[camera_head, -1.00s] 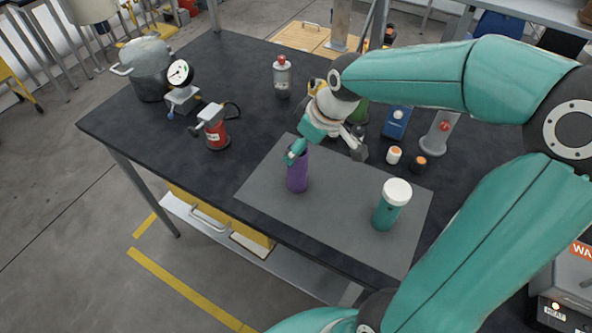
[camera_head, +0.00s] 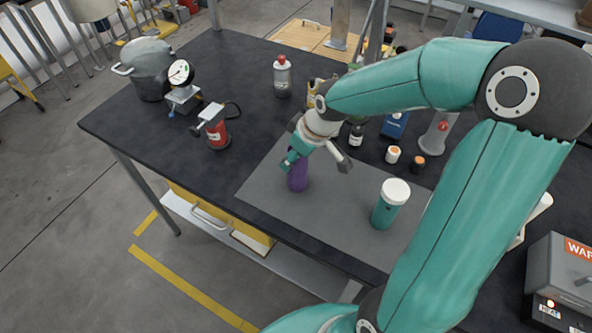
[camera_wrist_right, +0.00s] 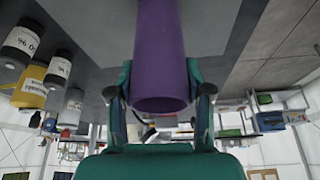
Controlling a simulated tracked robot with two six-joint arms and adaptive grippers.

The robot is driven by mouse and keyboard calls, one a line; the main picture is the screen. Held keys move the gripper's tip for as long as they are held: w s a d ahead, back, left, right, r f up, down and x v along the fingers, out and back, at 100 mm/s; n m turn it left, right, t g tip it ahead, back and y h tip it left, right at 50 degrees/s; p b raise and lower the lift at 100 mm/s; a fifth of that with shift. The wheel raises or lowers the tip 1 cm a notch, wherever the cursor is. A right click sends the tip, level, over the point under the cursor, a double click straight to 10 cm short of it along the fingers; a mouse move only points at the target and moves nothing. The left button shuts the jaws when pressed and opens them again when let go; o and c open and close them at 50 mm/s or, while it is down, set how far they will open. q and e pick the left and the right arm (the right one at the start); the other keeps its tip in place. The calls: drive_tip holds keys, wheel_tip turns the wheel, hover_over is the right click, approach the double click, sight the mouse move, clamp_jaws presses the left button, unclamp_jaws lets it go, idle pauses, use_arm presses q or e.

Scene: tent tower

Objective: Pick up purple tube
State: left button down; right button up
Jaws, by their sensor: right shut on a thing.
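The purple tube (camera_head: 298,181) stands upright on the grey mat (camera_head: 340,215) in the head view, its top partly covered by my right gripper (camera_head: 294,160). The right wrist view shows the tube (camera_wrist_right: 161,60) between the two fingers of the right gripper (camera_wrist_right: 161,92), one finger on each side. The right gripper is shut on the tube near its upper end. The tube's base appears to be on the mat; I cannot tell any gap. My left gripper is in neither view.
A teal jar with a white lid (camera_head: 390,205) stands on the mat to the right. Small orange-capped bottles (camera_head: 393,155), a red-capped bottle (camera_head: 282,76), a red device (camera_head: 216,132) and a pot (camera_head: 147,68) stand on the black table. The mat's left part is clear.

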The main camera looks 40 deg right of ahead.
drive_tip(key=c, duration=0.5)
clamp_jaws()
drive_tip(key=shift+r, duration=0.2)
